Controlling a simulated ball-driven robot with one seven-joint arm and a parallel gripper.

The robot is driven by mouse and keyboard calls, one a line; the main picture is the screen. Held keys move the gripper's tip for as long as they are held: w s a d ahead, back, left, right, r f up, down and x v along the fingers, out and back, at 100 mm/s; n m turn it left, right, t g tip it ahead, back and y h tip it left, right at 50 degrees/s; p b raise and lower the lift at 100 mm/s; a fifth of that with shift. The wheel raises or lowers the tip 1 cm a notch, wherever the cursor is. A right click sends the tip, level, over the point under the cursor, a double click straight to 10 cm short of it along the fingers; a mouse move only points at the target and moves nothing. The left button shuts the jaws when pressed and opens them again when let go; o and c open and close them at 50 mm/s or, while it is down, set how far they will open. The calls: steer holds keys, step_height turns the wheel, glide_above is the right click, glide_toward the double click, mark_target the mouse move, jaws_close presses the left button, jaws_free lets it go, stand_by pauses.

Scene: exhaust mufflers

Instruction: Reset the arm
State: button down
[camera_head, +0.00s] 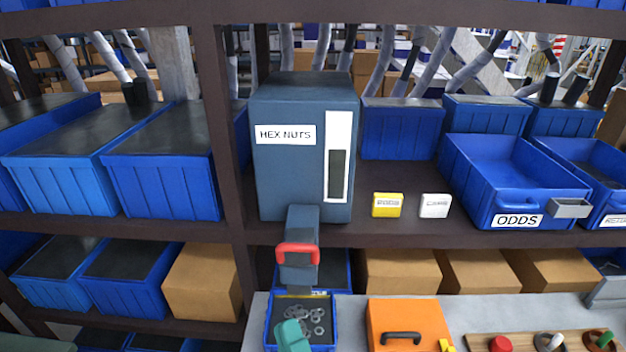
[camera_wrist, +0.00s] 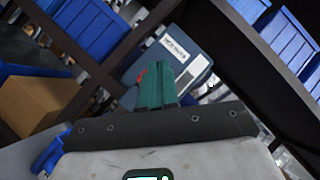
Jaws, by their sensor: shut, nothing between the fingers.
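My gripper (camera_head: 291,334) shows only as a teal piece at the bottom of the head view, in front of a blue bin (camera_head: 271,342) with grey hex nuts. In the wrist view my gripper's (camera_wrist: 157,75) teal fingers are together and empty. They point toward the dark blue dispenser (camera_head: 270,180) labelled HEX NUTS, which also shows tilted in the wrist view (camera_wrist: 190,62). The dispenser's chute has a red handle (camera_head: 298,249) above the blue bin. The rest of my arm is hidden in the head view.
An orange box (camera_head: 405,318) with a black handle stands right of the nut bin. A wooden board (camera_head: 520,342) with coloured knobs lies farther right. A blue ODDS bin (camera_head: 510,180) and yellow (camera_head: 387,205) and white (camera_head: 435,206) blocks sit on the shelf. Dark posts (camera_head: 222,130) frame the shelving.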

steer(key=s+d+f+n+g+h, duration=0.1)
steer(key=d+f+n+g, duration=0.3)
steer(key=f+n, duration=0.25)
steer(key=s+d+f+n+g, duration=0.25)
steer(key=f+n+g, duration=0.2)
steer(key=f, duration=0.25)
steer(key=d+f+n+g+h, duration=0.1)
steer(key=d+f+n+g, duration=0.3)
steer(key=f+n, duration=0.2)
steer(key=s+d+f+g+h, duration=0.4)
steer(key=s+d, duration=0.4)
steer(key=d, duration=0.1)
steer(key=s+d+f+n+g+h, duration=0.1)
steer(key=s+d+f+g+h, duration=0.2)
steer(key=s+d, duration=0.4)
steer(key=d+f+g, duration=0.1)
steer(key=d, duration=0.2)
steer(key=shift+s+d+h, duration=0.3)
steer(key=shift+s+h, duration=0.05)
steer(key=shift+h, duration=0.05)
